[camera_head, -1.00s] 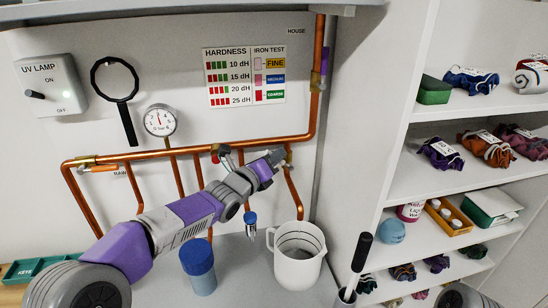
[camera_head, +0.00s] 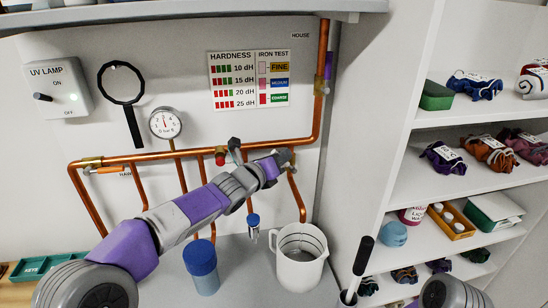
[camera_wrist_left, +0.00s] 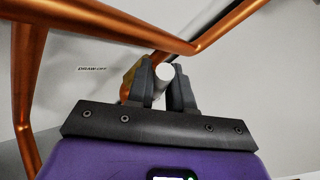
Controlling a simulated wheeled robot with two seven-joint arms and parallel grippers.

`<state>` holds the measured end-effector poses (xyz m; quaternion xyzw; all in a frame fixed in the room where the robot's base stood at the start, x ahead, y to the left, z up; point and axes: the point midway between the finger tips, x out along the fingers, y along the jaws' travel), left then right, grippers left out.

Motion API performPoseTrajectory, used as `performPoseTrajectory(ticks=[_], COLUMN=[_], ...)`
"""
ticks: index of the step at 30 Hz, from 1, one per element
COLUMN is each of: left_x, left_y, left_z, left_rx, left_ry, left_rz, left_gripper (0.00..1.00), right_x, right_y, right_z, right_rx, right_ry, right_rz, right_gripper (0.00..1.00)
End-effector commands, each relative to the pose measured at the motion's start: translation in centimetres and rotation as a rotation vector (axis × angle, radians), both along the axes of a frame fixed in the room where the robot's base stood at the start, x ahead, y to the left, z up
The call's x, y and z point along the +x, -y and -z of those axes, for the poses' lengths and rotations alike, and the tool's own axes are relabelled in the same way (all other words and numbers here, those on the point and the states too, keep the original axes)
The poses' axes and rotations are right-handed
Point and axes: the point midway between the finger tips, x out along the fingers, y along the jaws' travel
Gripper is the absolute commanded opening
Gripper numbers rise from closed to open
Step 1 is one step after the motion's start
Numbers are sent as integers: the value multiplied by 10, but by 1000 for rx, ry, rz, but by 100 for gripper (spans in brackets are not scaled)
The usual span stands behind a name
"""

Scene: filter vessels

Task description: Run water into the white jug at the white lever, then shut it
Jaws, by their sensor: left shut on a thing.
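The white jug (camera_head: 300,262) stands upright on the grey counter, below the right end of the copper pipework. Its inside is partly visible; I cannot make out water or a stream. My left gripper (camera_head: 284,157) reaches across the pipes to the valve above the jug. In the left wrist view its two dark fingers (camera_wrist_left: 166,88) are shut on the white lever (camera_wrist_left: 166,72), whose rounded end shows between them. A brass fitting shows just behind. In the head view the gripper hides the lever. My right gripper is out of view.
A black-handled tool in a holder (camera_head: 359,265) is at right. A red knob (camera_head: 220,157) sits on the pipe. Shelves (camera_head: 450,120) rise at right.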

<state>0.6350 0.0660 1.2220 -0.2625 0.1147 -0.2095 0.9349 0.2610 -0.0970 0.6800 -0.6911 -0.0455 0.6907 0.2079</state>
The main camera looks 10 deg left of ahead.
Motion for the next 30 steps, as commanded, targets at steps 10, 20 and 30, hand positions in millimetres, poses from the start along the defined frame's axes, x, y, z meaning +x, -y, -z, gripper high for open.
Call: performPoseTrajectory(ticks=[10,20,30], left_x=[0,-14,-58], left_y=[-1,-9,-31], left_z=[0,-2,-8], left_rx=[-2,-2,-1], left_ry=[2,3,3], left_rz=[-2,-2,-2], left_gripper=[42,42,42], right_x=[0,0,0], right_y=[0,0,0], right_z=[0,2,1], right_rx=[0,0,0], right_ry=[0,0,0], right_rz=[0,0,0], right_gripper=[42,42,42])
